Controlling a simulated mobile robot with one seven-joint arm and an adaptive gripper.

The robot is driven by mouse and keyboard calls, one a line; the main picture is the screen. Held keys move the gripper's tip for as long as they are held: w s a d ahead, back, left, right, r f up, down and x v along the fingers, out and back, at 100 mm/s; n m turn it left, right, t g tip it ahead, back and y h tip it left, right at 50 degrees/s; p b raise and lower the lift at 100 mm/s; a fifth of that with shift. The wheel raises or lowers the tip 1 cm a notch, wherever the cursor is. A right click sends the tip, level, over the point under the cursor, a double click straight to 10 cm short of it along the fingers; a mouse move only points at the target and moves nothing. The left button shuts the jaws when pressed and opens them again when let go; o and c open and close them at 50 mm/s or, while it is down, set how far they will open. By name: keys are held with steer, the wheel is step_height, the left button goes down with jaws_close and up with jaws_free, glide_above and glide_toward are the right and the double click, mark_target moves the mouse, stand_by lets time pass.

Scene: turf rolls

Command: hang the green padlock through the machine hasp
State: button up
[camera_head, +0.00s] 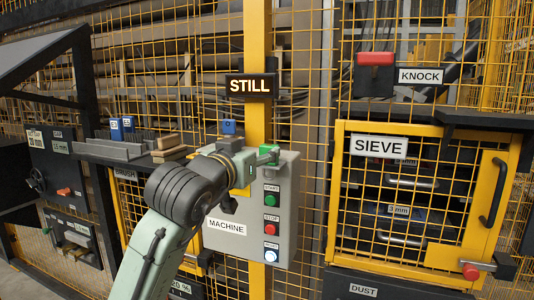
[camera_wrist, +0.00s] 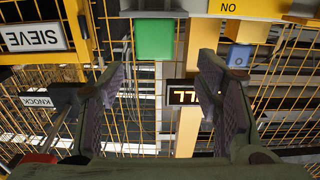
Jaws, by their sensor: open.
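The green padlock (camera_head: 269,150) shows in the head view at the top of the grey machine box, partly covered by my gripper (camera_head: 268,158). In the wrist view the green padlock (camera_wrist: 155,40) is a green block at upper centre. My gripper (camera_wrist: 165,80) is open there, its two dark fingers wide apart. The padlock lies in line with the gap, above the fingertips in the picture, and nothing is clearly held. Its shackle cannot be made out. I cannot clearly pick out the machine hasp; my wrist covers part of the box.
The grey machine box (camera_head: 283,215) carries several buttons. A blue padlock (camera_head: 229,127) is left of the yellow post (camera_head: 258,45), which bears the STILL sign (camera_head: 249,86). The yellow-framed SIEVE door (camera_head: 428,131) stands right. A dark shelf (camera_head: 100,153) with blocks is left.

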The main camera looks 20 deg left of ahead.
mark_target(268, 145)
steer(key=w+p, duration=0.1)
steer(key=w, duration=0.3)
steer(key=w+d+p, duration=0.1)
steer(key=shift+w+p, duration=0.35)
steer(key=shift+w, duration=0.05)
steer(key=shift+w+a, duration=0.1)
steer(key=shift+w, duration=0.2)
steer(key=shift+c, duration=0.2)
steer(key=c, duration=1.3)
